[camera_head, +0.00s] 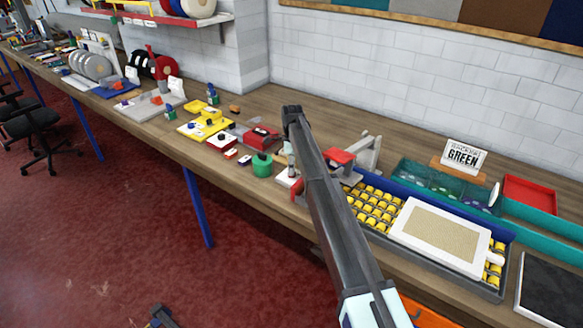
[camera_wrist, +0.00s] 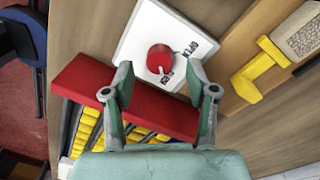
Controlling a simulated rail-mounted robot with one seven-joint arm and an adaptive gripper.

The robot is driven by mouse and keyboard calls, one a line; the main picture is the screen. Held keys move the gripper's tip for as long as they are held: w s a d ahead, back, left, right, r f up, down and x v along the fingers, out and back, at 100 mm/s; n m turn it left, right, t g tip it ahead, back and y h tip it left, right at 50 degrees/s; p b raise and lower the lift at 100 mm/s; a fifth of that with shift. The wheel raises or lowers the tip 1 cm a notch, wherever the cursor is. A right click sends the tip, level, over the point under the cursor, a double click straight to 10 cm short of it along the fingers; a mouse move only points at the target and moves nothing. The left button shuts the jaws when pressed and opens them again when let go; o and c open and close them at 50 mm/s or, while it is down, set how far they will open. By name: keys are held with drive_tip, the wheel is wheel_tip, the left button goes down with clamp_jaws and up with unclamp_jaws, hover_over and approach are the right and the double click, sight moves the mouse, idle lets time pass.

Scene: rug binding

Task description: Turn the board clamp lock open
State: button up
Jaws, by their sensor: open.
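The board clamp lock is a round red knob (camera_wrist: 160,58) on a white plate (camera_wrist: 132,45) in the wrist view. The word OPEN is printed on the plate right of the knob; a second, smaller label below the knob is hard to read. A pale mark shows on the knob's lower edge, near that label. My gripper (camera_wrist: 160,72) is open, its two fingers apart on either side just below the knob, holding nothing. A red bar (camera_wrist: 80,78) passes behind the fingers. In the head view my arm hides the gripper and the knob cannot be made out.
Yellow pieces (camera_wrist: 85,130) lie under the red bar in the wrist view. A yellow tool (camera_wrist: 262,65) lies on wood at right. In the head view a tray of yellow pieces (camera_head: 372,205), a framed board (camera_head: 440,235) and a red-topped clamp (camera_head: 340,157) stand close to my arm.

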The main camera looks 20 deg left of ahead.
drive_tip(key=shift+f, duration=1.1)
clamp_jaws()
